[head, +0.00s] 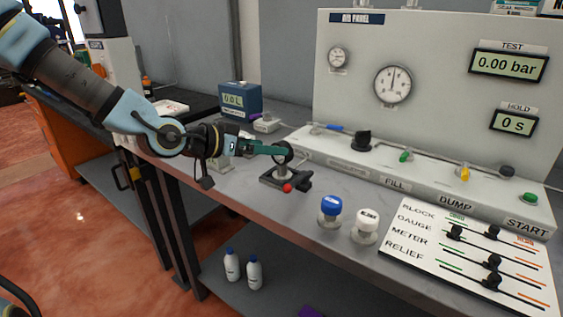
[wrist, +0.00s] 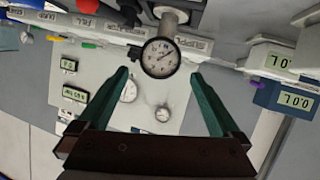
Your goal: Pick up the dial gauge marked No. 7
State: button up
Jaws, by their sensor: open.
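A small round dial gauge (wrist: 160,58) with a white face and dark rim shows in the wrist view, at the end of a grey cylindrical post. Any No. 7 mark on it is too small to read. In the head view the dial gauge (head: 284,153) is seen nearly edge-on above a dark stand (head: 285,178) with a red knob. My gripper (wrist: 160,76) is open, its green fingers on either side of the gauge's lower edge in the wrist view. In the head view my gripper (head: 280,149) is level with the gauge, partly overlapping it. I cannot tell whether they touch.
The air panel (head: 440,110) with its valves stands behind. A blue 0.0 L meter (head: 240,98) is at the back left. A blue-capped fitting (head: 330,209) and a white-capped one (head: 367,222) stand in front, beside the slider board (head: 470,255).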

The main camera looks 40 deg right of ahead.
aim_at(278, 175)
jog(key=x, duration=0.4)
jog(key=shift+d+f, duration=0.1)
jog(key=shift+f+p+x, duration=0.2)
jog(key=shift+p+x, duration=0.25)
jog(key=shift+x, duration=0.9)
jog(key=shift+f+p+x, duration=0.15)
jog(key=shift+p+x, duration=0.3)
jog(key=shift+x, duration=0.95)
jog(key=shift+s, duration=0.1)
jog(key=shift+c, duration=0.2)
grip_shut()
jog(key=shift+r, duration=0.1)
